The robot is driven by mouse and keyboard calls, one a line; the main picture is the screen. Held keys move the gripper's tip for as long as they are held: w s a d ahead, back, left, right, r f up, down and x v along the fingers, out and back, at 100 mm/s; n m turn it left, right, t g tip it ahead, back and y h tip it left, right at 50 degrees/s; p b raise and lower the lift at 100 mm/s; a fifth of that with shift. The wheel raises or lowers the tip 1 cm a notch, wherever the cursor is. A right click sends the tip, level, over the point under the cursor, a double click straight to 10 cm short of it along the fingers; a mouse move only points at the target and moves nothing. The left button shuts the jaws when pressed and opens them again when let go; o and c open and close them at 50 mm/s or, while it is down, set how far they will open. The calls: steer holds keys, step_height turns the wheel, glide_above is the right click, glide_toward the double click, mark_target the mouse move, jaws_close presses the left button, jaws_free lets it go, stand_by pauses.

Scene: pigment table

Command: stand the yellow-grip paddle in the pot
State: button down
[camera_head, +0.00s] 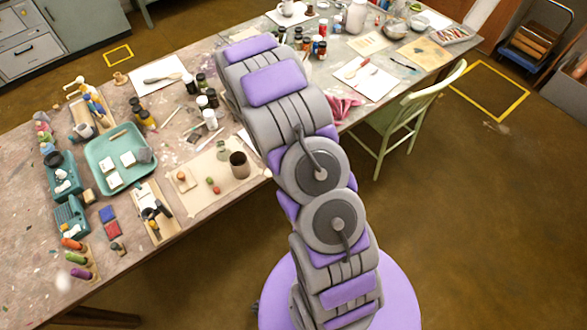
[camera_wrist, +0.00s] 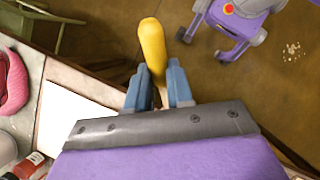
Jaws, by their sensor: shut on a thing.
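The yellow grip (camera_wrist: 152,45) of the paddle is between the two blue-grey fingers of my gripper (camera_wrist: 160,80) in the wrist view. The gripper is shut on it, and the grip sticks out beyond the fingertips. The rest of the paddle is hidden. In the head view my arm hides the gripper and the paddle. A dark brown cylindrical pot (camera_head: 239,166) stands upright on a beige sheet near the table's front edge, left of my arm.
The table (camera_head: 40,200) is crowded. A teal tray (camera_head: 131,180) with white pieces lies left of the pot. Several small jars (camera_head: 207,100) stand behind it. A pink cloth (camera_head: 343,108) and a pale green chair (camera_head: 408,118) are right of my arm. Small round pieces (camera_head: 212,184) lie beside the pot.

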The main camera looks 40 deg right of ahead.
steer(key=w+a+r+n+t+h+p, duration=0.1)
steer(key=w+a+r+n+t+h, duration=0.2)
steer(key=w+a+r+n+h, duration=0.5)
steer(key=w+a+r+n+t+h+p, duration=0.1)
steer(key=w+a+r+n+t+h, duration=0.15)
steer(key=w+a+r+h, duration=0.6)
step_height(320, 180, down, 11)
steer(key=s+d+y+b, duration=0.2)
steer(key=b, duration=0.4)
steer(key=shift+d+n+b, duration=0.2)
steer(key=shift+n+b, duration=0.15)
steer(key=shift+n, duration=0.1)
steer(key=shift+y, duration=0.25)
steer(key=c, duration=0.9)
jaws_free()
